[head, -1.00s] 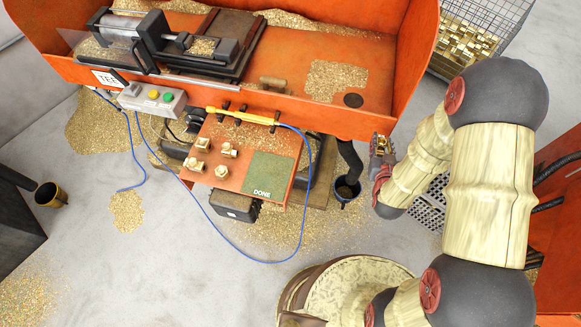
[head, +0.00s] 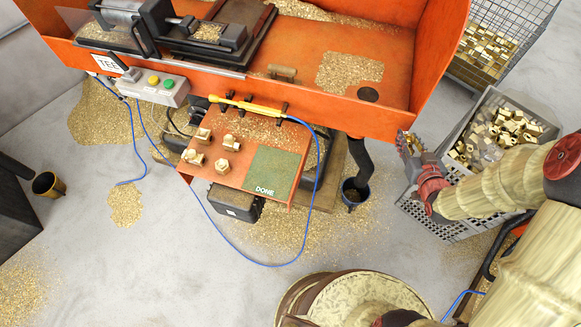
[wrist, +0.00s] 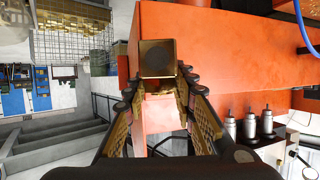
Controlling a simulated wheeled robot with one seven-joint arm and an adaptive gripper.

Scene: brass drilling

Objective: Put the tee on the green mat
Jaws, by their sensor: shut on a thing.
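The green mat (head: 272,172), marked DONE, lies bare on the right part of a small orange shelf below the machine. My gripper (head: 406,143) is right of the shelf, by the machine's right front corner and well apart from the mat. In the wrist view, my gripper (wrist: 160,100) is shut on a brass fitting (wrist: 157,58) with a square end face turned to the camera. Its full shape is hidden, so I cannot tell from this view whether it is the tee. Several brass fittings (head: 222,143) stand on the shelf left of the mat.
A yellow tool (head: 245,107) with a blue hose lies along the shelf's back edge. The orange machine tray (head: 340,115) rises behind it. A dark cup (head: 355,190) stands below a black spout. A grey crate (head: 440,228) of brass fittings stands at right.

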